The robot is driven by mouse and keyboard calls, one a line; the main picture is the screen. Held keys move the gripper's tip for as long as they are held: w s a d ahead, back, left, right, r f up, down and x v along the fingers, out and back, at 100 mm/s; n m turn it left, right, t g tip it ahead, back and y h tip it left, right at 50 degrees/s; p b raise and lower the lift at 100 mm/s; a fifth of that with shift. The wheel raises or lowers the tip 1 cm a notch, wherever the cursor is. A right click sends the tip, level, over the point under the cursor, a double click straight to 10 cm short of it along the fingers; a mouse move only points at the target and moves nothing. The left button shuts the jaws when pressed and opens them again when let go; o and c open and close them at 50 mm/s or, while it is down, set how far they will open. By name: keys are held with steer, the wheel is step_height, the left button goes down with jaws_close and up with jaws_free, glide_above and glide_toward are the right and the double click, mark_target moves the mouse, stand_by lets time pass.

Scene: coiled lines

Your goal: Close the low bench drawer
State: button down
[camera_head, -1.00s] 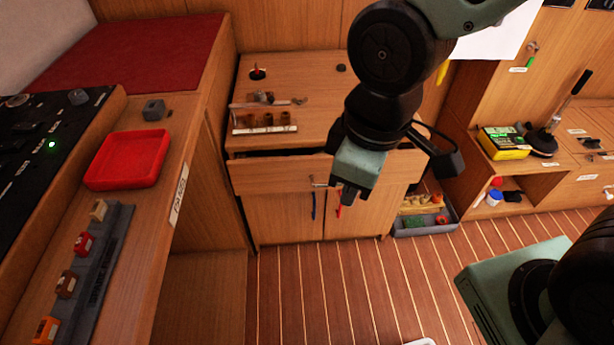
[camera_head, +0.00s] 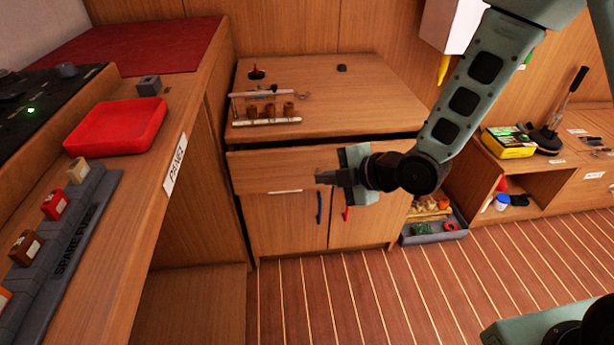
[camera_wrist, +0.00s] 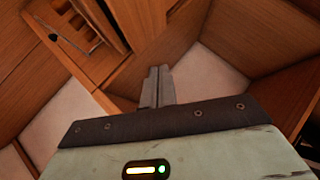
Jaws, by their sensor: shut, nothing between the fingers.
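The wooden drawer (camera_head: 275,172) sits under the top of the low bench (camera_head: 330,100) in the middle of the head view. A dark gap shows above its front, which stands forward of the bench top, so it looks partly open. A pale bar handle (camera_head: 286,191) shows low on the front. My gripper (camera_head: 322,178) is in front of the drawer's right half, fingers shut and empty, pointing left. Contact with the drawer cannot be told. The wrist view shows the closed fingers (camera_wrist: 157,86) against blurred wooden panels. My gripper and forearm hide the drawer front's right part.
A wooden rack (camera_head: 267,120) and small items stand on the bench top. A grey bin (camera_head: 435,228) sits on the floor at right. A counter with a red tray (camera_head: 118,125) is at left. The front floor is clear.

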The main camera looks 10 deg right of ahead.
mark_target(301, 153)
steer(key=w+d+f+n+t+y+b, duration=0.3)
steer(key=f+n+t+y+b, duration=0.1)
steer(key=f+t, duration=0.15)
steer(key=w+a, duration=0.2)
steer(key=w, duration=0.1)
steer(key=w+a+b, duration=0.1)
steer(key=w+a, duration=0.1)
steer(key=w, duration=0.1)
steer(key=w+a+b, duration=0.1)
steer(key=w+a, duration=0.1)
steer(key=w, duration=0.1)
steer(key=shift+w+f, duration=0.35)
steer(key=shift+f, duration=0.05)
steer(key=shift+w, duration=0.6)
steer(key=shift+w+b, duration=0.7)
steer(key=shift+w, duration=0.65)
steer(key=shift+r, duration=0.1)
steer(key=shift+s, duration=0.1)
